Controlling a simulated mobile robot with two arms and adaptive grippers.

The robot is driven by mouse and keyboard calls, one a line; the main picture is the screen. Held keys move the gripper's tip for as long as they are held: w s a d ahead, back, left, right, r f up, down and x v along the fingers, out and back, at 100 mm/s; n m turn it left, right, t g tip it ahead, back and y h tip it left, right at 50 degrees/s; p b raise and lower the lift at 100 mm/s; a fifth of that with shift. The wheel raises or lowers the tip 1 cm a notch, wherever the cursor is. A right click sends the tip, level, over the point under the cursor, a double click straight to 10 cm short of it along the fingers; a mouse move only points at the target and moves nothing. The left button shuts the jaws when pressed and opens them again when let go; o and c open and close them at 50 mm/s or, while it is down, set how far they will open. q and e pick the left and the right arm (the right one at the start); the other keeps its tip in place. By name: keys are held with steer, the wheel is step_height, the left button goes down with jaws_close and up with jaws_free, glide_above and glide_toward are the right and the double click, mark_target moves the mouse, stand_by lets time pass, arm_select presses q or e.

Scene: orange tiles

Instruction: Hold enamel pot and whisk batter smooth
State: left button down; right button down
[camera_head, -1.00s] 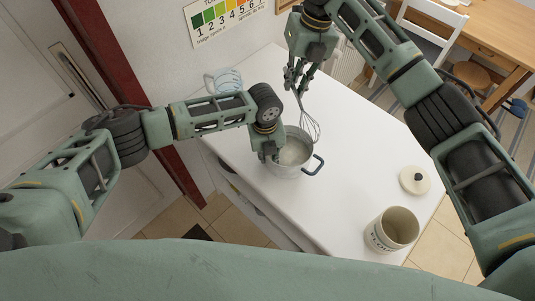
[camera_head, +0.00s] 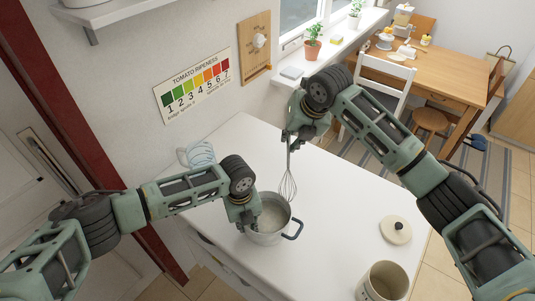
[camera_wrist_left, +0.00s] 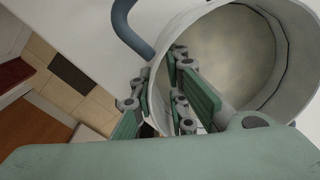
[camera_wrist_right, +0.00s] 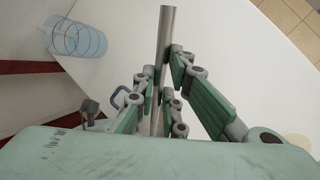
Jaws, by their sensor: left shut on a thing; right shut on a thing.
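The enamel pot (camera_head: 268,238) stands on the white counter in the head view, with pale batter (camera_head: 272,214) inside. A blue-grey handle shows on its right side. My left gripper (camera_head: 243,218) is shut on the pot's near-left rim; the left wrist view shows its fingers on both sides of the pot wall (camera_wrist_left: 157,75). My right gripper (camera_head: 292,132) is shut on the handle of the whisk (camera_head: 288,183), which hangs upright. The wire end is at or just above the pot's right rim; I cannot tell if it touches. The right wrist view shows the metal handle (camera_wrist_right: 165,40) between the fingers.
A cream crock (camera_head: 384,282) and a round lid (camera_head: 396,229) are on the counter's right. The white counter (camera_head: 340,210) between is clear. A wooden table and chair are beyond.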

steer(key=s+a+r+n+t+y, duration=0.1)
steer(key=s+a+r+t+y, duration=0.15)
steer(key=s+r+t, duration=0.75)
step_height(320, 180, down, 15)
steer(key=a+t, duration=0.1)
steer(key=shift+s+a, duration=0.35)
steer(key=shift+s, duration=0.05)
stand_by(0.8)
steer(key=shift+h, duration=0.25)
steer(key=shift+s+a, duration=0.1)
